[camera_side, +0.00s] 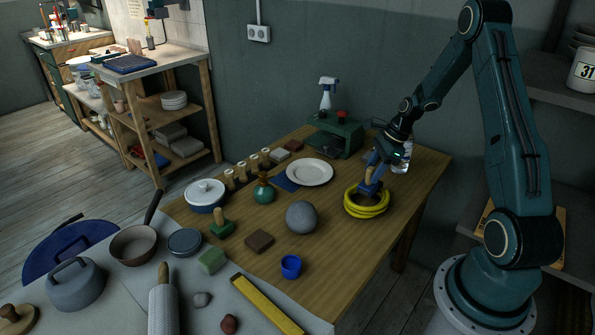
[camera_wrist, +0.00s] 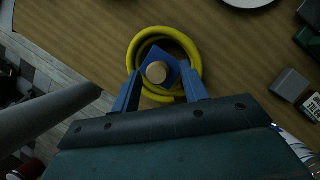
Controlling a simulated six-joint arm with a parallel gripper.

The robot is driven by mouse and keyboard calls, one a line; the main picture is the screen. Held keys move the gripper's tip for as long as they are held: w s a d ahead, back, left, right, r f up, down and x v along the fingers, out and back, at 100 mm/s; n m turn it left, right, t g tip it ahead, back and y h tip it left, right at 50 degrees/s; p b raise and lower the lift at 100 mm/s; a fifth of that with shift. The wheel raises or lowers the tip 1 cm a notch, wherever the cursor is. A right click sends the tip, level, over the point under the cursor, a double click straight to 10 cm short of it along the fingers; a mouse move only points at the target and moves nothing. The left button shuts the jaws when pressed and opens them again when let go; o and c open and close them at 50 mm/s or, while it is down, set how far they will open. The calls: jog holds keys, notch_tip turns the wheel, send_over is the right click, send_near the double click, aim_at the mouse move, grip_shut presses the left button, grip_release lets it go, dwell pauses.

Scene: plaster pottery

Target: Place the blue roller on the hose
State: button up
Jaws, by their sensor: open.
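The yellow hose (camera_side: 367,208) lies coiled on the right part of the wooden table. The blue roller (camera_side: 370,188), a blue block with a tan round handle, stands upright at the coil, handle up. In the wrist view the roller (camera_wrist: 157,73) overlaps the opening and inner rings of the hose (camera_wrist: 137,46); how it bears on the rings I cannot tell. My gripper (camera_side: 374,164) is just above it, pointing down. In the wrist view my gripper (camera_wrist: 161,77) is open, with one blue finger on each side of the roller and gaps showing beside the handle.
A white plate (camera_side: 310,172), a grey ball (camera_side: 301,217) and a blue cup (camera_side: 291,266) stand left of the hose. Bare tabletop lies in front of the hose.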

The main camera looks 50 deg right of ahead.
jog(key=v, duration=1)
jog(key=shift+w+r, duration=0.1)
jog(key=shift+r, duration=0.1)
jog(key=s+a+r+n+h, duration=0.2)
jog(key=a+r+n, duration=1.15)
jog(key=a, duration=0.55)
jog(key=s+a+r+n+t+h, duration=0.1)
jog(key=s+a+r+n+t, duration=0.1)
jog(key=s+a+n, duration=0.8)
jog(key=s+r+n, duration=0.1)
jog(key=s+n, duration=0.2)
jog(key=s, duration=0.1)
jog(key=shift+a+r+t, duration=0.3)
